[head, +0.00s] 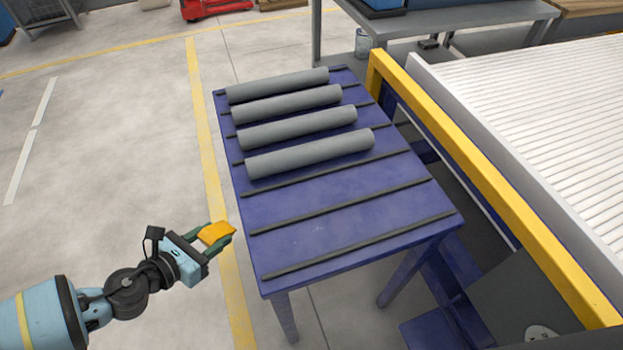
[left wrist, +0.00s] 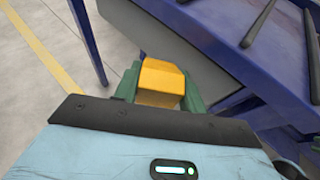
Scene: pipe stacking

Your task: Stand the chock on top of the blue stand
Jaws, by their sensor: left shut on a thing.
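My left gripper (head: 218,237) is shut on the chock (head: 215,233), a small orange-yellow block, and holds it in the air just left of the blue stand's (head: 335,228) front left side. In the left wrist view the chock (left wrist: 161,83) sits between the green fingers of my left gripper (left wrist: 158,88). The blue stand (left wrist: 225,25) shows behind and to the right there, apart from the chock. The stand's top has dark strips across it. My right gripper is in neither view.
Several grey pipes (head: 310,154) lie side by side on the far half of the stand. Its near half is bare. A yellow rail (head: 480,170) and a white slatted conveyor (head: 540,120) run along the right. Open floor (head: 100,170) lies to the left.

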